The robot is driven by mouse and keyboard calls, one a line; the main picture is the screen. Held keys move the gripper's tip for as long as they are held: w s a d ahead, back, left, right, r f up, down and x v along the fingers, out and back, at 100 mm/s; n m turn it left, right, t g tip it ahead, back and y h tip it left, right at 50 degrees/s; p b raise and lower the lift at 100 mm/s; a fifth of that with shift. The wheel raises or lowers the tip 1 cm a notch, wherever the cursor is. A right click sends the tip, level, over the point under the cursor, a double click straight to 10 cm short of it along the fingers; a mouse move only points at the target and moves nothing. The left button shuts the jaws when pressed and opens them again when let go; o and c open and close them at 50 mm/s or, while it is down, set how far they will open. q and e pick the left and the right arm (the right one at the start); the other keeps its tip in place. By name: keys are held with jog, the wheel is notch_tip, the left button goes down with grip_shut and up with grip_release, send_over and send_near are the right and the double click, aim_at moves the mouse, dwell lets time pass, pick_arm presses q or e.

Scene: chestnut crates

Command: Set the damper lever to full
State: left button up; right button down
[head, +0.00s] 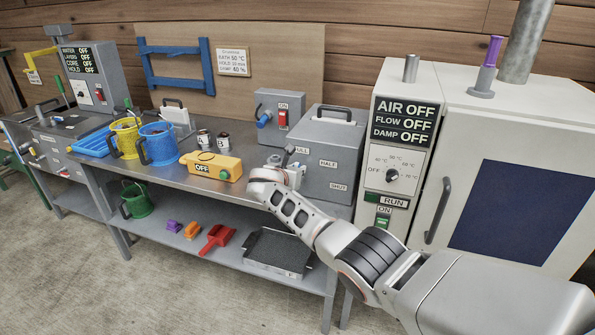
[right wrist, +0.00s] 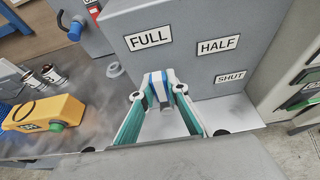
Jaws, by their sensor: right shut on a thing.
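The damper box (head: 330,165) is a grey housing on the bench with FULL, HALF and SHUT plates running down its face; it also shows in the right wrist view (right wrist: 190,65). The damper lever (head: 289,150) shows as a small dark grey end at the box's left side, beside the FULL plate. My right gripper (head: 284,170) is at this side of the box, shut on the lever. In the right wrist view its fingers (right wrist: 157,95) meet below the FULL plate, and they hide most of the lever. My left gripper is not in view.
The white cabinet (head: 397,75) to the right reads AIR OFF, FLOW OFF, DAMP OFF. A yellow control box (head: 211,166) lies left of my gripper on the bench. A grey switch box (head: 280,108) stands behind. Buckets and a blue tray (head: 92,143) are further left.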

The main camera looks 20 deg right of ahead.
jog(key=c, duration=2)
grip_release()
jog(key=shift+o, duration=0.2)
jog(key=shift+a, duration=0.1)
jog(key=v, duration=0.7)
jog(key=shift+s, duration=0.15)
jog(key=shift+r, duration=0.1)
